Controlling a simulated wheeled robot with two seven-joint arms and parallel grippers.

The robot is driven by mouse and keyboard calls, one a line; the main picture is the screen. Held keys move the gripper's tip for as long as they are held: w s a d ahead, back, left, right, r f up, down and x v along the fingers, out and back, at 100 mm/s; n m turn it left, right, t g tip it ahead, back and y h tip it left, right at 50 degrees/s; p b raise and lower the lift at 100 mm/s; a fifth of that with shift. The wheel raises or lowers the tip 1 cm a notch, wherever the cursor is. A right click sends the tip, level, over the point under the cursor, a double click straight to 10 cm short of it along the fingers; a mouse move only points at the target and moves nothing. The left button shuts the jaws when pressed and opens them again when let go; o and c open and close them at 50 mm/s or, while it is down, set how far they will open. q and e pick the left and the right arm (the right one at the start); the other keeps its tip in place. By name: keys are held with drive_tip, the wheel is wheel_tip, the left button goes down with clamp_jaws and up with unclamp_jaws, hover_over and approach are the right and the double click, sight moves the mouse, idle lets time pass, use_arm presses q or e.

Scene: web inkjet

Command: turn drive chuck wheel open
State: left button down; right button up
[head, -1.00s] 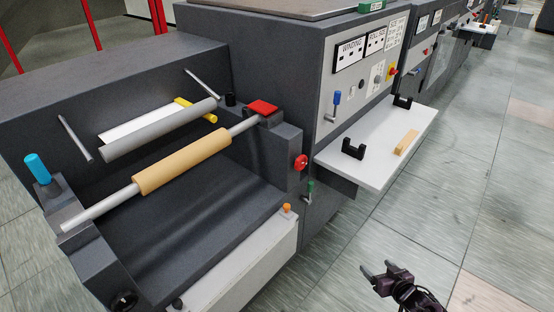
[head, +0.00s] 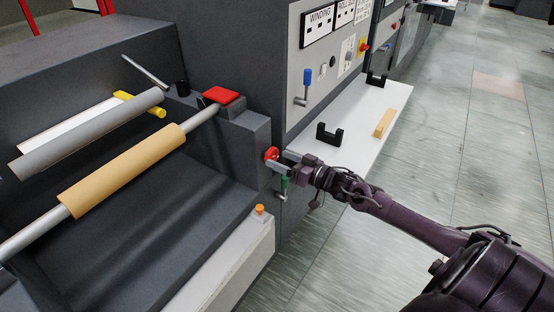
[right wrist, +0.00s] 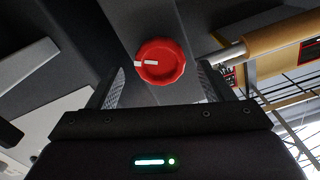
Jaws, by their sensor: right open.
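The red chuck wheel (head: 271,154) is on the right side of the dark shaft support in the head view. In the right wrist view the red wheel (right wrist: 160,61) faces the camera, with a white mark left of its middle. My right gripper (head: 279,160) is open at the wheel, and part of the wheel is hidden behind it. In the right wrist view its fingers (right wrist: 158,84) stand apart on either side of the wheel's lower part; I cannot tell whether they touch it. My left gripper is not in view.
A shaft with a tan roll (head: 122,169) lies left of the wheel. A green-handled lever (head: 284,184) is just below the gripper, and an orange knob (head: 259,209) is lower left. A white shelf (head: 352,141) with black brackets is to the right. Floor at right is clear.

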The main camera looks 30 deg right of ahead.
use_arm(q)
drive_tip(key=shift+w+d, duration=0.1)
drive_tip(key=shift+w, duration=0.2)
use_arm(e)
drive_tip(key=shift+x, duration=1)
drive_tip(key=c, duration=1)
drive_tip(key=shift+o, duration=0.2)
